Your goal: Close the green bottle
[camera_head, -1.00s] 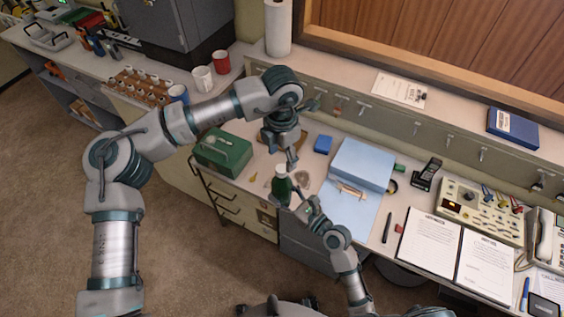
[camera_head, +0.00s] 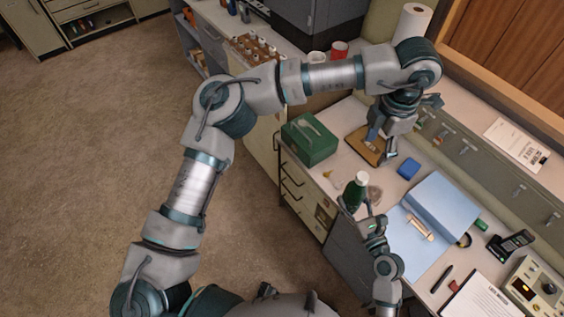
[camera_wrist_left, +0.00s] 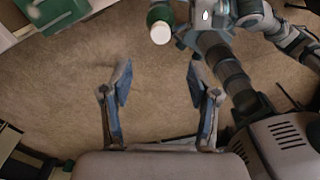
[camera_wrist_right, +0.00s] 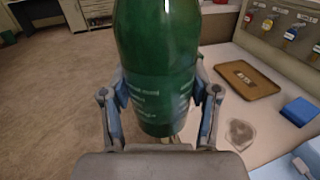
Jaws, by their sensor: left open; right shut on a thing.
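The green bottle (camera_head: 353,195) stands upright with a white cap (camera_head: 362,177) on its top, near the counter's front edge. My right gripper (camera_head: 366,208) is shut on the bottle's body. In the right wrist view the bottle (camera_wrist_right: 158,50) fills the space between the fingers, and its top is cut off. My left gripper (camera_head: 381,148) is open and empty, beyond the bottle, above a brown tray. In the left wrist view the open fingers (camera_wrist_left: 158,78) have nothing between them; the white cap (camera_wrist_left: 160,34) shows above them. I cannot tell how tightly the cap sits.
A green box (camera_head: 309,140) stands at the counter's left edge. The brown tray (camera_wrist_right: 246,80), a blue block (camera_head: 409,168) and a light blue case (camera_head: 446,207) lie around the bottle. A clear round piece (camera_wrist_right: 240,133) lies close to the bottle.

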